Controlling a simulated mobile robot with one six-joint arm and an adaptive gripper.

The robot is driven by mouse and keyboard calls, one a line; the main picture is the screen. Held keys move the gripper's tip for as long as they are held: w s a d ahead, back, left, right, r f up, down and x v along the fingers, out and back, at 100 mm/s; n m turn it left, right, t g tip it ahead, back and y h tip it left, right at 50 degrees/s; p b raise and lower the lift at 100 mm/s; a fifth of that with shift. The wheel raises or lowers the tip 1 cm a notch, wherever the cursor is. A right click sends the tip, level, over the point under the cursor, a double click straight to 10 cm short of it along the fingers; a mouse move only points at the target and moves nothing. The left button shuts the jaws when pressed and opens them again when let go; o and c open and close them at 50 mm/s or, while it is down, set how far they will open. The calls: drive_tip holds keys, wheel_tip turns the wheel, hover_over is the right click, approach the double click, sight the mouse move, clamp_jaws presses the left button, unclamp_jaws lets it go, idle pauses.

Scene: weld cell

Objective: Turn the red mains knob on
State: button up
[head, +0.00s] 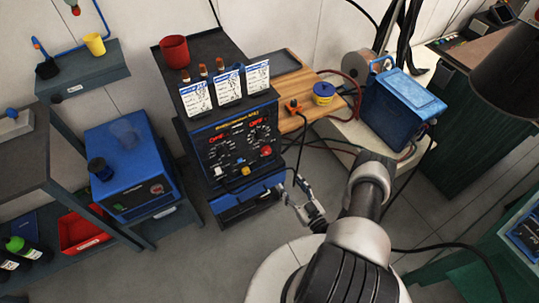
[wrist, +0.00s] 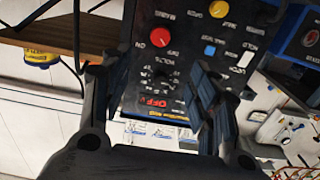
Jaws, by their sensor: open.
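The red mains knob (head: 266,151) is on the right side of the black front panel of the welding machine (head: 232,185). In the wrist view the panel is turned over, and the red knob (wrist: 160,37) shows left of the middle, unobstructed. My gripper (head: 292,188) is open and empty, low and to the right in front of the machine. In the wrist view my gripper (wrist: 150,75) has its fingers spread wide, with the panel behind the gap between them. The fingers appear apart from the knob. Its turned position is too small to tell.
The panel also has a yellow knob (wrist: 219,9) and a blue button (wrist: 210,50). White cards (head: 228,85) stand on the machine's top edge, near a red cup (head: 174,50). A wooden shelf (head: 300,75) with cables is to the right. A blue box (head: 130,160) stands left.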

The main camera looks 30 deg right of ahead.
sight(268, 153)
drive_tip(key=w+b, duration=0.1)
drive_tip(key=w, duration=0.4)
drive_tip(key=w+b, duration=0.2)
drive_tip(key=w, duration=0.4)
drive_tip(key=w+b, duration=0.1)
drive_tip(key=w, duration=0.5)
drive_tip(key=shift+a+b, duration=0.35)
drive_tip(key=shift+a, duration=0.05)
drive_tip(key=c, duration=1.1)
